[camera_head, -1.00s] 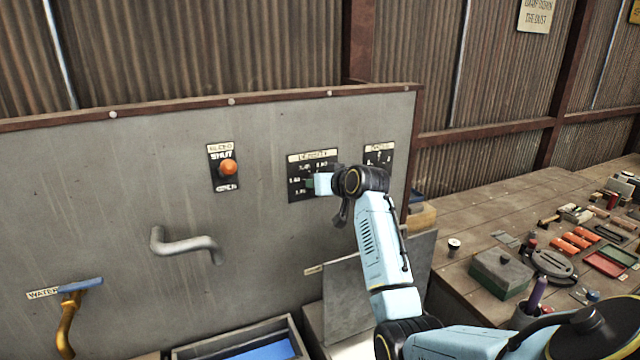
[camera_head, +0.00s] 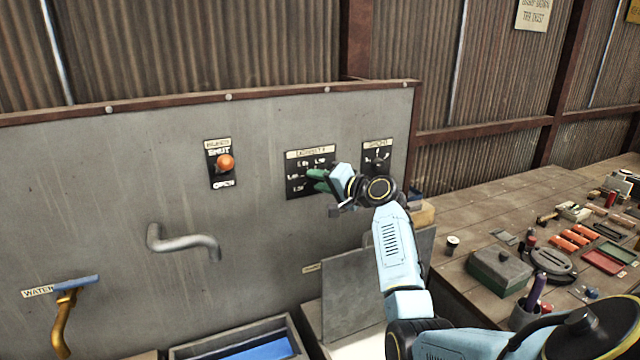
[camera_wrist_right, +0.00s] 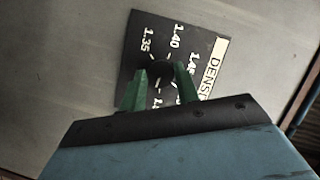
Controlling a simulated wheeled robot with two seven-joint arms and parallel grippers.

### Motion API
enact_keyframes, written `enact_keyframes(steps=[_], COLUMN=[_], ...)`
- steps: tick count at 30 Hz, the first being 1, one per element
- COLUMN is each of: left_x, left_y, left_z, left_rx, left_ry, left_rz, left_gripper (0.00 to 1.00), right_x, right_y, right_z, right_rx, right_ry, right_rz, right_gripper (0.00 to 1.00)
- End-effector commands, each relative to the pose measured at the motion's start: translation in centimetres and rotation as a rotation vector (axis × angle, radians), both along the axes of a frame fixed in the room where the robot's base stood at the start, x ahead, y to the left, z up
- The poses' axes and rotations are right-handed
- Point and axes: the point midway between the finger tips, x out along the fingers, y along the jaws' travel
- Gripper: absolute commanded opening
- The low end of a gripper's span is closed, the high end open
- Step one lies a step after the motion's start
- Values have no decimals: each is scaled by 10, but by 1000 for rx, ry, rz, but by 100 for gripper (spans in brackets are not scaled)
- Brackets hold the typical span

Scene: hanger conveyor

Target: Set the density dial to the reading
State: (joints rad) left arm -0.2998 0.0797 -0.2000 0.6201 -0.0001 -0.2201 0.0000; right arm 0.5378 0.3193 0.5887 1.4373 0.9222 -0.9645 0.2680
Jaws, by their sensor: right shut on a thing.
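The density dial's black label plate (camera_head: 296,186) is on the grey metal panel, with a title strip and several white numbers. In the right wrist view the plate (camera_wrist_right: 205,52) shows 1.35, 1.40 and other partly hidden numbers around a dark round knob (camera_wrist_right: 160,70). My right gripper (camera_head: 316,181) is at the plate. In the wrist view its green fingers (camera_wrist_right: 160,75) are shut on the knob, one on each side. The knob's pointer is hard to make out, so I cannot tell its setting. My left gripper is not in view.
A second dial plate (camera_head: 377,152) is just right of the density plate. An orange knob (camera_head: 225,163) on a black plate, a grey crank handle (camera_head: 184,242) and a yellow water tap (camera_head: 66,318) are to the left. A cluttered workbench (camera_head: 470,215) stands at the right.

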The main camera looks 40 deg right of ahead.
Motion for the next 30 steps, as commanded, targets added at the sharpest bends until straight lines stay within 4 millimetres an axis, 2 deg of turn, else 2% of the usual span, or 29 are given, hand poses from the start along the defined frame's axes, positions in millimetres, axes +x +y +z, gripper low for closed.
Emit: enact_keyframes(steps=[15, 30], left_x=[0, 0], left_y=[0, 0], left_z=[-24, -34], left_rx=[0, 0], left_ry=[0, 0], left_rz=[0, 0], left_gripper=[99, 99], right_x=[0, 0], right_y=[1, 1], right_z=[-5, -5], right_rx=[439, 640], right_ry=[-140, -204], right_rz=[0, 0], right_gripper=[9, 9])
